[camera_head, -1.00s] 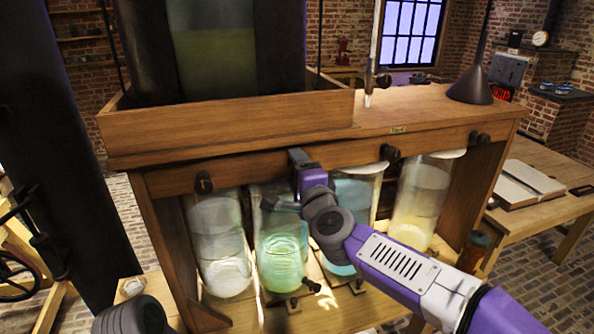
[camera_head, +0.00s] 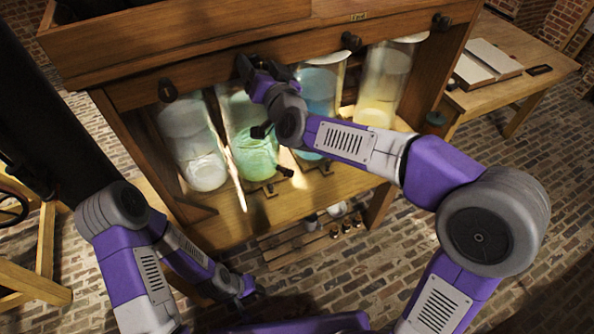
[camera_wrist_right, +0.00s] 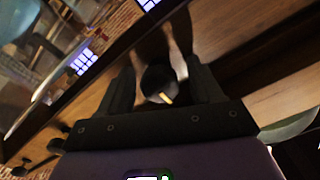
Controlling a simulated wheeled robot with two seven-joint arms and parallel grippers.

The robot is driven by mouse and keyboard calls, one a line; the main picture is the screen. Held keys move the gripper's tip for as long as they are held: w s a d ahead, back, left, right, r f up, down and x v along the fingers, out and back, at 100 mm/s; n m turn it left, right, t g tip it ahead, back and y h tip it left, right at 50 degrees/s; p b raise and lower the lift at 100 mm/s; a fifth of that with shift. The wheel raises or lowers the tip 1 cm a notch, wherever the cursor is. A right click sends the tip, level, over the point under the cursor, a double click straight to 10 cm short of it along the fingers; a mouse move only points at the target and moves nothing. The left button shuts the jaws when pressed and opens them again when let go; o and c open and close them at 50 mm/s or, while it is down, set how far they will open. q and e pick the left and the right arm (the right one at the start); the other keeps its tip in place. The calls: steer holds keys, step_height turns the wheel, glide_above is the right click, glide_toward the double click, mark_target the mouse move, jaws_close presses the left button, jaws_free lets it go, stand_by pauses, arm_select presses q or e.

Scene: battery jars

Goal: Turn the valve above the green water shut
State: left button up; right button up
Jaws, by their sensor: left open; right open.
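The jar of green water (camera_head: 252,150) stands second from the left under the wooden rack in the head view. My right gripper (camera_head: 262,70) is at the rack's front beam above this jar and largely hides the valve there in that view. In the right wrist view, a dark round valve knob (camera_wrist_right: 157,78) with a yellow mark sits between the two fingers of my open right gripper (camera_wrist_right: 164,88). Gaps show beside the knob; I cannot tell whether a finger touches it. My left gripper (camera_head: 243,288) is open and empty, low in front of the rack.
Other jars hold whitish (camera_head: 195,150), blue (camera_head: 318,90) and yellowish (camera_head: 380,90) water. A slatted wooden stand (camera_head: 290,255) with small items is below. Brick floor lies in front.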

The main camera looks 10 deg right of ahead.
steer(key=n+p, duration=0.4)
steer(key=n, duration=0.1)
steer(key=shift+r, duration=0.2)
steer(key=f+b+v, duration=0.1)
steer(key=v, duration=0.7)
steer(key=d+f+m+g+h, duration=0.1)
steer(key=d+f+g, duration=0.1)
steer(key=f, duration=1.2)
steer(key=s+d+f+g+h, duration=0.1)
steer(key=f+g, duration=0.4)
steer(key=f, duration=0.9)
steer(key=shift+s+d+f+m+g+p, duration=0.3)
steer(key=shift+d+m+p, duration=0.1)
steer(key=shift+d, duration=0.3)
steer(key=s+d+f+m+g, duration=0.1)
steer(key=s+f+g, duration=0.3)
steer(key=s+f, duration=0.6)
steer(key=s+d+f+m+g, duration=0.2)
steer(key=s+f+g, duration=0.3)
steer(key=s+f, duration=0.6)
steer(key=shift+s+f+m+y, duration=0.2)
steer(key=shift+s+m+y, duration=0.1)
steer(key=shift+s+m, duration=0.25)
